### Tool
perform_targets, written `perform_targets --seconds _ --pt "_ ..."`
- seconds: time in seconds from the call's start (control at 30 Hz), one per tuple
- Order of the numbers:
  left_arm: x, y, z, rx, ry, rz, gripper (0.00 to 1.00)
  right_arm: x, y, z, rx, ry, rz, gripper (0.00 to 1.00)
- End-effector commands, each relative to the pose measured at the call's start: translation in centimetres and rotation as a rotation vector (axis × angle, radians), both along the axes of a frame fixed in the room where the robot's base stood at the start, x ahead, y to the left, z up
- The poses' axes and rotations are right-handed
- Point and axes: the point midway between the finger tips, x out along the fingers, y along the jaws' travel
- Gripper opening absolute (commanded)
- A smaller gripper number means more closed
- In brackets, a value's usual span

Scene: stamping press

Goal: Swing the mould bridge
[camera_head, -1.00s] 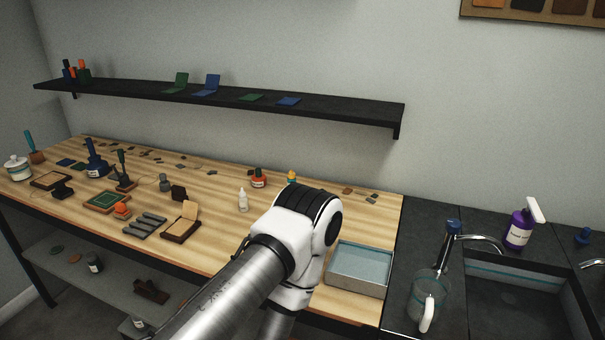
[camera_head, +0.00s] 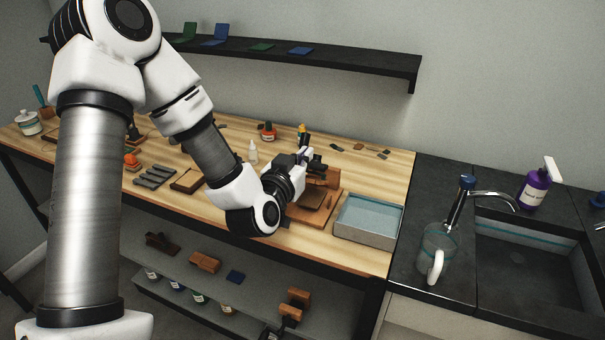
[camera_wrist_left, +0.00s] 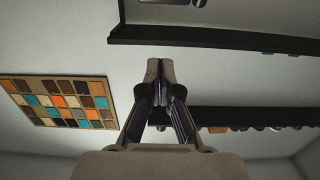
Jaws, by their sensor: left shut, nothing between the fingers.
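A brown wooden press-like device (camera_head: 313,201) stands on the bench left of the pale tray, with a flat base board and a raised reddish-brown part (camera_head: 330,178) at its back. I cannot tell for sure which part is the mould bridge. My left gripper (camera_head: 312,163) is at the device's back left, partly in front of it; whether they touch is unclear. In the left wrist view the left gripper (camera_wrist_left: 159,72) is shut and empty, with only wall and shelves beyond the fingertips. My right gripper is not in view.
A pale tray (camera_head: 367,222) stands right of the device, then a glass jug (camera_head: 437,250) and a sink (camera_head: 528,262). A wall shelf (camera_head: 350,68) runs above the bench.

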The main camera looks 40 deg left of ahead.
Motion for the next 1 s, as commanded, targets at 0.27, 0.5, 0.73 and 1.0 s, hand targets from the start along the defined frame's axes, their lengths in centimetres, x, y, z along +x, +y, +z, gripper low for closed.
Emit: perform_targets --seconds 0.27,0.5,0.73,1.0 --pt "6.1 1.4 -0.1 0.004 0.004 0.000 0.00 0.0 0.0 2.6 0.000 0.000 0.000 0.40" --pt "5.9 1.4 -3.4 0.001 0.009 0.000 0.00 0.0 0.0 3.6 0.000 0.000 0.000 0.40" --pt "5.6 1.3 -4.4 0.000 0.005 -0.001 0.00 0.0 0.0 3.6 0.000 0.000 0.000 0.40" --pt "5.6 1.3 -4.5 0.000 0.002 -0.001 0.00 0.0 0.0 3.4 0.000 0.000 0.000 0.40"
